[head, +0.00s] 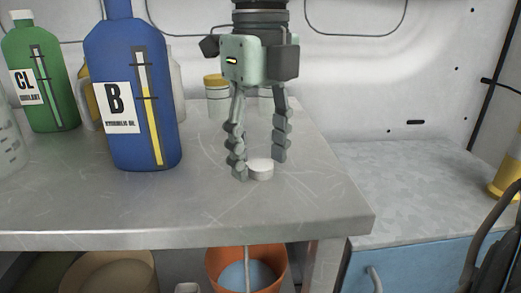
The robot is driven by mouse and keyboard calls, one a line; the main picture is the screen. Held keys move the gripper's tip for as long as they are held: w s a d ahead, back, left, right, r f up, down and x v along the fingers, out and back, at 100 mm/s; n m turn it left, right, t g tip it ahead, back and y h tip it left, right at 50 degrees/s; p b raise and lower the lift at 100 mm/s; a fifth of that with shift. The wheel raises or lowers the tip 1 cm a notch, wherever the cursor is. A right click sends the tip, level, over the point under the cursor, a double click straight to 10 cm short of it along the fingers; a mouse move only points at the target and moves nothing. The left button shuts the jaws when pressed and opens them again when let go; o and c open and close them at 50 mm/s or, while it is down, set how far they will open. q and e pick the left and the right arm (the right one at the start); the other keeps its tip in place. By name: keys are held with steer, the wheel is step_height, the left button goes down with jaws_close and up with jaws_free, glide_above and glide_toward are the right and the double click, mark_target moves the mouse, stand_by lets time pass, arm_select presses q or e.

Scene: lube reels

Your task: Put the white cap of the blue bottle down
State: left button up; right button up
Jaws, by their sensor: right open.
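The blue bottle (131,95) with a white label marked B stands upright on the metal bench (100,212) at the left. The top of its neck is cut off by the frame edge. The white cap (260,170) lies on the bench to the right of the bottle. My right gripper (259,167) points down over the cap, its fingers open on both sides of it. The left finger is very near the cap; I cannot tell whether it touches. My left gripper is out of view.
A jar with a yellow lid (216,90) is behind my gripper. An orange bucket (247,268) is below the bench. The bench front is clear.

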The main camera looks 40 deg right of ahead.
mark_target(261, 164)
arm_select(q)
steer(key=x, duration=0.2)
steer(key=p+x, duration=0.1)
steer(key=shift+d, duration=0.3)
arm_select(e)
step_height(261, 164, up, 12)
